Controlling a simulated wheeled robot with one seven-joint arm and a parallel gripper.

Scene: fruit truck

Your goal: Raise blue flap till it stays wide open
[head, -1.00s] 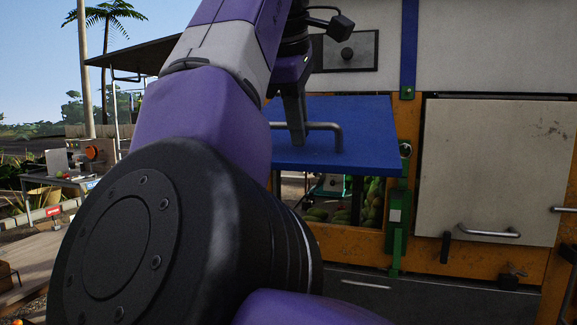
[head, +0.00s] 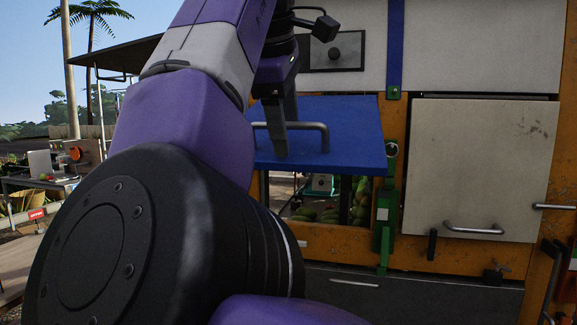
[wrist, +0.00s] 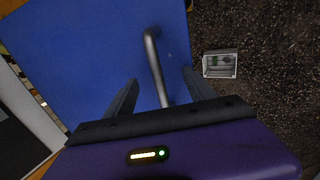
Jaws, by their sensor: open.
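The blue flap (head: 345,120) is partly raised on the truck's side, tilted outward, with an opening showing below its lower edge. A grey metal bar handle (head: 318,128) runs along its outer face. My gripper (head: 281,150) is in front of the flap near the left part of the handle. In the wrist view the blue flap (wrist: 75,60) fills the left and middle. There the handle (wrist: 154,58) runs between the two spread fingers of my gripper (wrist: 160,92). The fingers are open; whether they touch the flap or handle I cannot tell.
Green fruit (head: 330,213) lies inside the opening under the flap. A green latch post (head: 385,215) stands right of it. A closed beige panel (head: 480,165) with a handle is further right. A small grey box (wrist: 220,64) lies on the dark ground.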

